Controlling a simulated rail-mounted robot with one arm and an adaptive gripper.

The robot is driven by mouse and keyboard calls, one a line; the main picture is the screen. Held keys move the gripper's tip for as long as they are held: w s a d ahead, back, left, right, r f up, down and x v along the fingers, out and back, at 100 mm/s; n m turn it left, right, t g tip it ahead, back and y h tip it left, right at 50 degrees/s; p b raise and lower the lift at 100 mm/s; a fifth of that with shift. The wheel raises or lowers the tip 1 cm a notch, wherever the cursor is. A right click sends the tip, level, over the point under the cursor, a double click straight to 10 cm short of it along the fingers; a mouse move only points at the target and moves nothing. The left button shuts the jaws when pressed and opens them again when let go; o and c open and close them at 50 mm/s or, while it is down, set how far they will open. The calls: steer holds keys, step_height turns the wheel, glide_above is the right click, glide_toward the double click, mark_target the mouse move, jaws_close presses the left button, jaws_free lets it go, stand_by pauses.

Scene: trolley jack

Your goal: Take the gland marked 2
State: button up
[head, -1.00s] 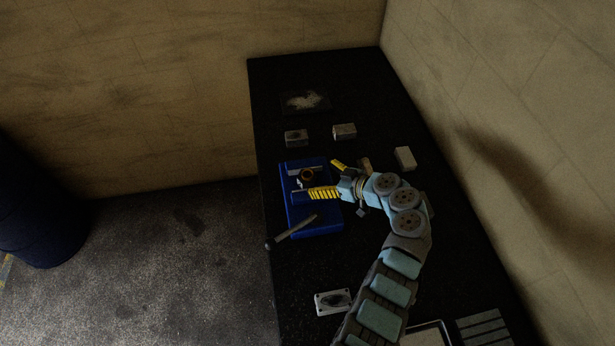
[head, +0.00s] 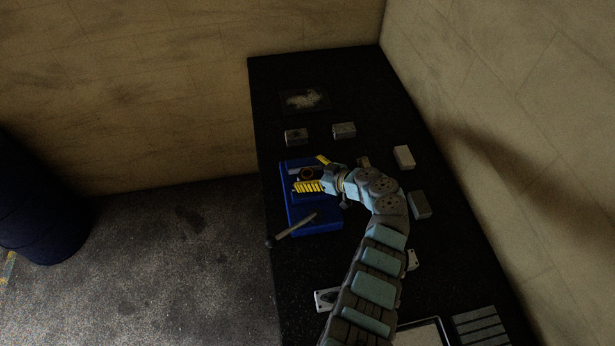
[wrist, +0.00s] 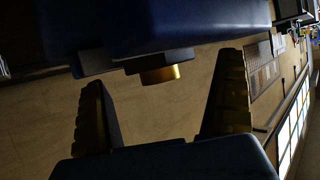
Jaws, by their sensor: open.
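A blue jack body (head: 325,228) lies on the black bench. An orange-brown ring-shaped part (head: 307,173) sits at its far end, and a brass-coloured cylinder (wrist: 161,75) sticks out of a dark collar in the wrist view. This may be the gland; no number 2 is readable. My gripper (head: 314,174) has yellow ribbed fingers, spread wide and empty. In the wrist view my gripper (wrist: 160,95) has one finger on each side of the brass cylinder, with gaps on both sides. Whether the fingertips reach past it is hard to tell.
A lever (head: 296,226) lies across the jack's near part. Grey blocks (head: 296,137) (head: 344,130) stand behind it; a pale block (head: 404,157) and a dark grey one (head: 420,205) stand right. A metal plate (head: 326,301) lies nearer, partly behind my arm.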

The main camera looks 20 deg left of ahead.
steer(key=shift+a+f, duration=0.1)
steer(key=shift+a, duration=0.05)
steer(key=c, duration=1.4)
